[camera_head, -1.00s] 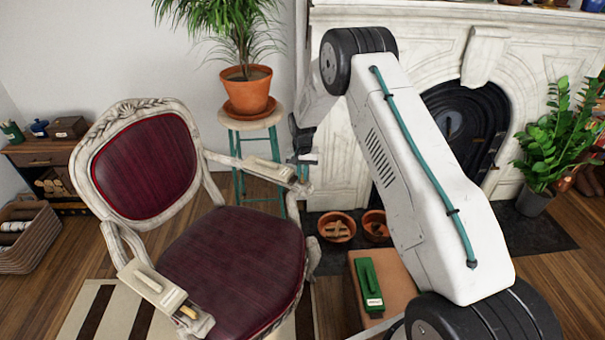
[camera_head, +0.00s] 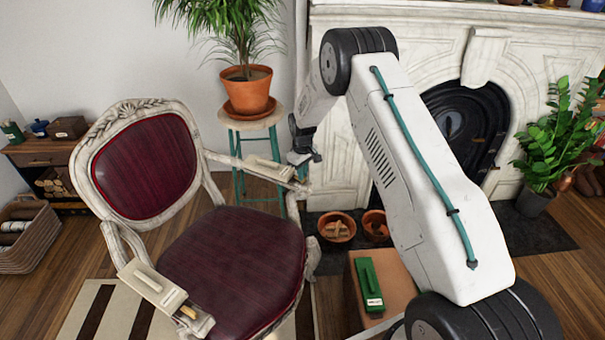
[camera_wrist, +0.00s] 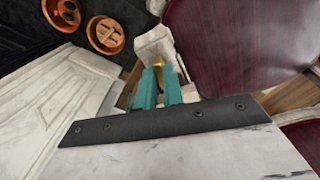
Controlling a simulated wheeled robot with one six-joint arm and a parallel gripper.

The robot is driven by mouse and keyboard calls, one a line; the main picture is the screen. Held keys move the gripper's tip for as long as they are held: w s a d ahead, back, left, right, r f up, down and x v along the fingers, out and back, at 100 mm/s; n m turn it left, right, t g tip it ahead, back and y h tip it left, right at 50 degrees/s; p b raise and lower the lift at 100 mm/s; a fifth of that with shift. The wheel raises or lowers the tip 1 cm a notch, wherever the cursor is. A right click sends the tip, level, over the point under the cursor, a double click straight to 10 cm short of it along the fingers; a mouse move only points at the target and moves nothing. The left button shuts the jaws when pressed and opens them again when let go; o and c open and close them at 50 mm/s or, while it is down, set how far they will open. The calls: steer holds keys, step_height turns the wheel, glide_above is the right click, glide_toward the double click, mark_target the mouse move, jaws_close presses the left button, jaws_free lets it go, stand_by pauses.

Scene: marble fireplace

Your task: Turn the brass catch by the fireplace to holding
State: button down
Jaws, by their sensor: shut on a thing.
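A cream block with a label (camera_head: 268,167) lies on the far arm of the chair, on the fireplace side. My gripper (camera_head: 302,160) is at the front end of that block. In the wrist view, my gripper's teal fingers (camera_wrist: 157,88) are close together and shut on the small brass catch (camera_wrist: 158,64), which shows just past their tips. The cream block's end (camera_wrist: 154,45) is beyond it. Most of the catch is hidden by the fingers, so its setting cannot be read. In the head view the catch is hidden behind my gripper.
A similar cream block (camera_head: 152,284) with a brass-coloured piece (camera_head: 188,312) is on the near chair arm. A green block (camera_head: 369,284) lies on a brown box (camera_head: 398,280). A potted plant on a stool (camera_head: 252,122), two terracotta bowls (camera_head: 337,228) and the fireplace (camera_head: 345,150) are close to my arm.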

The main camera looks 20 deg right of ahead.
steer(key=shift+n, duration=1.3)
steer(key=c, duration=1.5)
jaws_free()
steer(key=shift+d, duration=0.15)
steer(key=shift+r, duration=0.1)
step_height(320, 180, up, 8)
steer(key=shift+f, duration=0.2)
